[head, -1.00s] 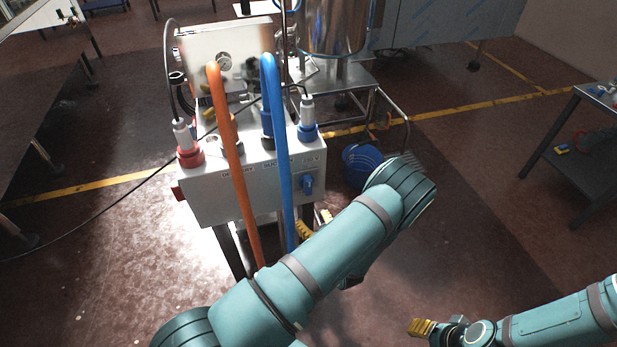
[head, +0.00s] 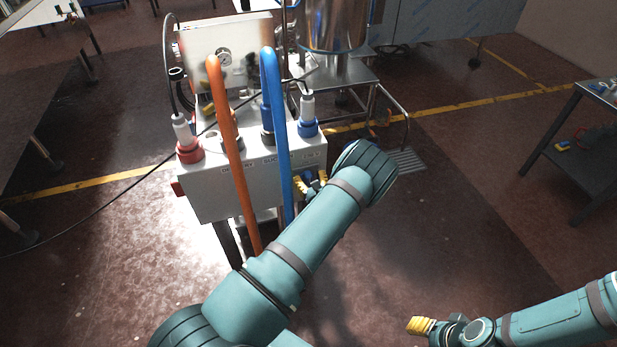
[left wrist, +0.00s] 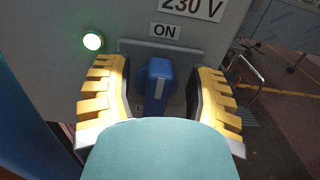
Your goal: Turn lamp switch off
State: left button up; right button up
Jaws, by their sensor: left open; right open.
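The blue rotary switch (left wrist: 160,75) sits on the front of the grey control box (head: 225,190), under an "ON" label (left wrist: 165,30). Its white mark stands upright toward the label. A green lamp (left wrist: 93,41) glows left of the switch in the left wrist view. My left gripper (head: 313,186) is open at the box front, with its yellow fingers on either side of the switch; a gap shows beside the knob. In the head view the gripper and arm largely hide the switch. My right gripper (head: 420,326) is open and empty, low at the right, away from the box.
An orange hose (head: 229,140) and a blue hose (head: 274,110) hang in front of the box, left of my left gripper. Red and blue plugs stand on top. A dark table (head: 570,165) is at the right. The floor between is clear.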

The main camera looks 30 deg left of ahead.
pick_arm(q)
jog(key=shift+w+a, duration=0.3)
jog(key=shift+a, duration=0.1)
grip_shut()
